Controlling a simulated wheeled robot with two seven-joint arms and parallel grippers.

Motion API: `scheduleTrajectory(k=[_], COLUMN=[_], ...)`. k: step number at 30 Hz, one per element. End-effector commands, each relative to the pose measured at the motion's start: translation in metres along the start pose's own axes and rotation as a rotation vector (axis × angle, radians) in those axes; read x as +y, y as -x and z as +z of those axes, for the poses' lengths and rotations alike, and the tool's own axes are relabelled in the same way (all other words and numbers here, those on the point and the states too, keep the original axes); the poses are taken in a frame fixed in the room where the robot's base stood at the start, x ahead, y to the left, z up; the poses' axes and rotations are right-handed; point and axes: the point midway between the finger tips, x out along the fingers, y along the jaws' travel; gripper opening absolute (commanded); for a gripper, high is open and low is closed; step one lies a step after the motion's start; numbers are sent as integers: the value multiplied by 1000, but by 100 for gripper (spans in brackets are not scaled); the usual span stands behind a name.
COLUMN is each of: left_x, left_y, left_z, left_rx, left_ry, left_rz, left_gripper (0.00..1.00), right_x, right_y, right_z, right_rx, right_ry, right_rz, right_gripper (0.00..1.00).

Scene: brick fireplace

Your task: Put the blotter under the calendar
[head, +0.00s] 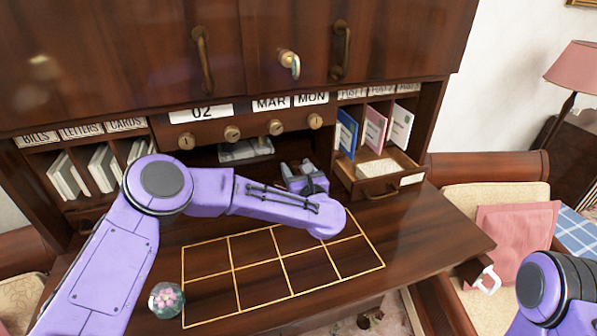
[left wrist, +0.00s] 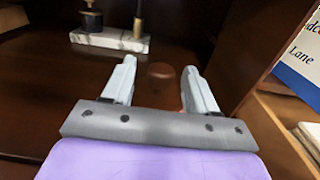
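The calendar (head: 241,120) is the wooden strip reading 02 MAR MON, with several brass knobs, above a dark recess in the desk. My left gripper (head: 299,168) is at the front right of this recess, pointing inward. In the left wrist view its two fingers (left wrist: 158,82) stand apart. A small rounded reddish-brown thing (left wrist: 160,71) shows between and beyond the fingertips; it may be the blotter's knob, but I cannot tell, nor whether a brown bit by the right finger belongs to it. My right gripper is out of view.
A marble-based stand (left wrist: 110,40) sits deeper in the recess, left of the fingers. An open drawer (head: 380,188) and card slots are to the right. A glass paperweight (head: 166,299) stands at the front left. The gold-gridded desktop (head: 330,262) looks clear.

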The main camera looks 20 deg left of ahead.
Motion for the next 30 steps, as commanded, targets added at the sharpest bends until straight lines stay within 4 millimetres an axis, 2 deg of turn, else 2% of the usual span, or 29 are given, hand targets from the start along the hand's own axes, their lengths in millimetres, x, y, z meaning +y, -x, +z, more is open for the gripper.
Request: scheduleTrajectory(k=[2,4,12,16,21,30], left_x=[0,-2,-2,-1,0,0], left_y=[2,14,83,107,120,120], left_z=[3,-1,-2,-1,2,2], left_rx=[0,-1,-3,-2,-1,0], left_ry=[0,1,-1,1,0,-2], left_rz=[-1,-5,-6,-3,0,-1], left_gripper=[58,58,58,58,58,58], right_x=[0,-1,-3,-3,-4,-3], right_y=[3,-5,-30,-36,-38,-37], right_z=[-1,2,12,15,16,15], right_rx=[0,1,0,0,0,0], right_ry=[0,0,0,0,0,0], right_rz=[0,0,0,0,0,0], right_gripper=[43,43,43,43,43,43])
